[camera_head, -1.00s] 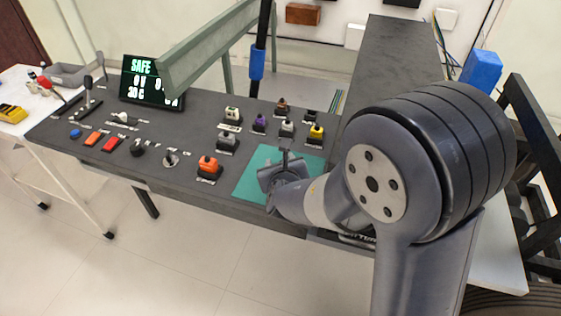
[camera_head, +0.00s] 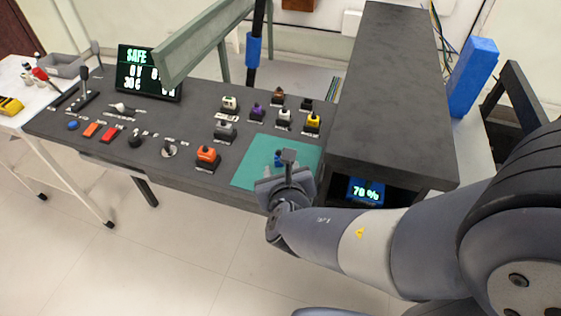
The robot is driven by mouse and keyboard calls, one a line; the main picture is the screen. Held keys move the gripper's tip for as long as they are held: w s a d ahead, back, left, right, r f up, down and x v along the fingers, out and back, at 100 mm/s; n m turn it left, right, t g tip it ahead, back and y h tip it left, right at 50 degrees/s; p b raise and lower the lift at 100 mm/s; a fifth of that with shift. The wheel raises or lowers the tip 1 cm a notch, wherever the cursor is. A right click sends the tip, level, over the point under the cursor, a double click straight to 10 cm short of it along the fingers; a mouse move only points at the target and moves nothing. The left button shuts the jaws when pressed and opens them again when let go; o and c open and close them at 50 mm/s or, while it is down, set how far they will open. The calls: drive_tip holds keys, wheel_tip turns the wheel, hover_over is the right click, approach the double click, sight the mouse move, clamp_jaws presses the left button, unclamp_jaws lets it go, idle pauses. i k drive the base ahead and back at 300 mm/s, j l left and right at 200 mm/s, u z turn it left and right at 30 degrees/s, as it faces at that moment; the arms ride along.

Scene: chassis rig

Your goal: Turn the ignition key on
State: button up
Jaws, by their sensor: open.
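A round silver switch (camera_head: 169,149), which looks like the ignition key switch, sits near the front edge of the dark control panel (camera_head: 190,115). It is too small to tell how its key is turned. My gripper (camera_head: 284,160) is over the teal mat (camera_head: 249,172) at the right end of the panel, well to the right of the switch. It is open. A small blue thing (camera_head: 278,157) shows by the fingers, and I cannot tell whether they touch it.
A black knob (camera_head: 135,140), red button (camera_head: 109,135) and orange block (camera_head: 207,157) line the front. Several coloured blocks stand behind. A display (camera_head: 149,75) reads SAFE, with a green beam (camera_head: 200,45) beside it. A dark raised cabinet (camera_head: 395,90) stands right of the mat.

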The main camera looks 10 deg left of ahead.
sight(167, 146)
drive_tip(key=u, duration=2)
drive_tip(key=i+z, duration=0.15)
drive_tip(key=i, duration=0.3)
drive_tip(key=i+j+z, duration=0.2)
drive_tip(key=i, duration=0.25)
drive_tip(key=l, duration=0.1)
